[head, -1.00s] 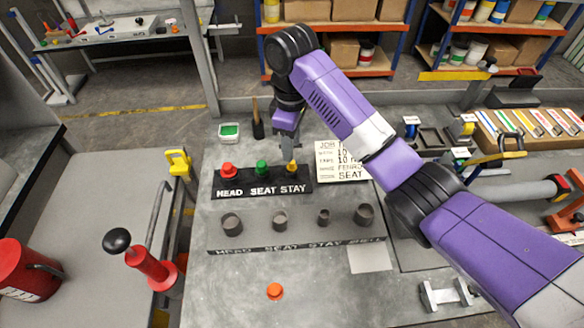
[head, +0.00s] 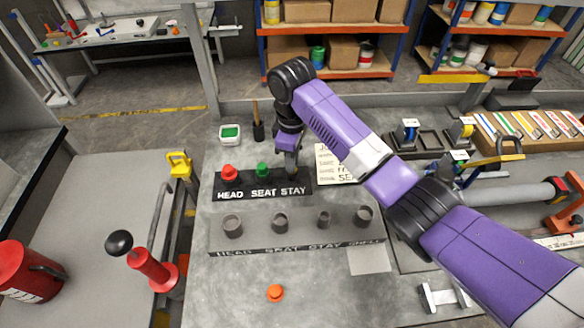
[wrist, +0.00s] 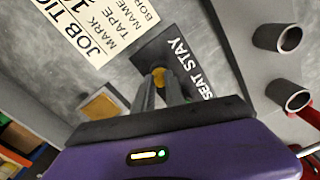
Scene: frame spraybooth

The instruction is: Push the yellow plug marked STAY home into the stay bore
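The yellow plug (wrist: 159,76) sits in the black rack (wrist: 178,62) at the STAY label, between or just beyond my fingertips in the wrist view. In the head view my gripper (head: 291,168) hides it. My gripper (wrist: 160,88) is down at the plug with its fingers apart on either side; whether they clamp it is unclear. The stay bore (head: 323,219) is the narrow third sleeve and looks empty.
A red plug (head: 229,173) and a green plug (head: 262,170) stand in the rack left of my gripper. An orange knob (head: 275,292) lies in front of the block. A job ticket (head: 334,165) lies right of the rack. The bench front is mostly clear.

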